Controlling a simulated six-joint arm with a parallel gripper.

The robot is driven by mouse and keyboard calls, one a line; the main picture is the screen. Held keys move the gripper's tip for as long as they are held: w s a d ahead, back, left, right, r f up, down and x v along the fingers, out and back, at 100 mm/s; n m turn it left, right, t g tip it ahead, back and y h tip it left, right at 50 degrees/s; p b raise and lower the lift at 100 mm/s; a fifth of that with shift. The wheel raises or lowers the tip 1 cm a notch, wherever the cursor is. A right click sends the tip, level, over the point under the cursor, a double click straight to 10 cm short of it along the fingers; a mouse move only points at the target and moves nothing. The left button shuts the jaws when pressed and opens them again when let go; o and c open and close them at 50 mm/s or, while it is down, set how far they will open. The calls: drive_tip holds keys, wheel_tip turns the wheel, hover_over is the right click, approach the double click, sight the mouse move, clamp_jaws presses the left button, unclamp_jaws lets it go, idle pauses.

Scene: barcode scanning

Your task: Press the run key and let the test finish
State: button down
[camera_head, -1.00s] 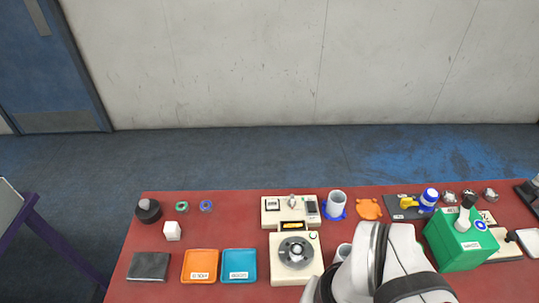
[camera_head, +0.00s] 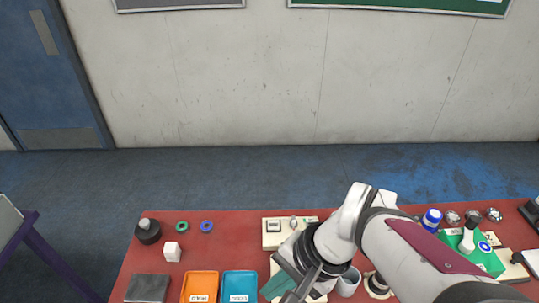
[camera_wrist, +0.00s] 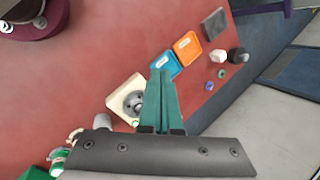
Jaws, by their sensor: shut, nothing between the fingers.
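A cream machine with a round grey dial shows in the wrist view (camera_wrist: 121,93), partly behind my gripper's fingers. A small green spot (camera_wrist: 136,124) sits near its edge, beside the fingers; I cannot tell if it is the run key. In the head view my arm covers most of this machine. A cream unit with a small display (camera_head: 274,228) stands behind it. My gripper (camera_head: 277,288) has teal fingers, closed together and empty, over the machine's area in the head view. The fingers also show in the wrist view (camera_wrist: 160,80). Contact with the machine cannot be told.
An orange tray (camera_head: 199,283) and a blue tray (camera_head: 240,281) lie left of my gripper. A white block (camera_head: 172,252), a black round item (camera_head: 148,231) and two rings are further left.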

drive_tip(key=w+a+m+t+y, duration=0.1)
drive_tip(key=w+a+m+y, duration=0.1)
drive_tip(key=w, duration=0.7)
drive_tip(key=m+t+h, duration=0.1)
drive_tip(key=m+t, duration=0.4)
drive_tip(key=m, duration=0.4)
hover_over(277, 227)
wheel_tip(277, 227, down, 10)
drive_tip(key=shift+r, duration=0.2)
drive_tip(key=shift+f, duration=0.1)
drive_tip(key=shift+f, duration=4.3)
drive_tip(key=shift+f, duration=0.1)
drive_tip(key=shift+f, duration=0.3)
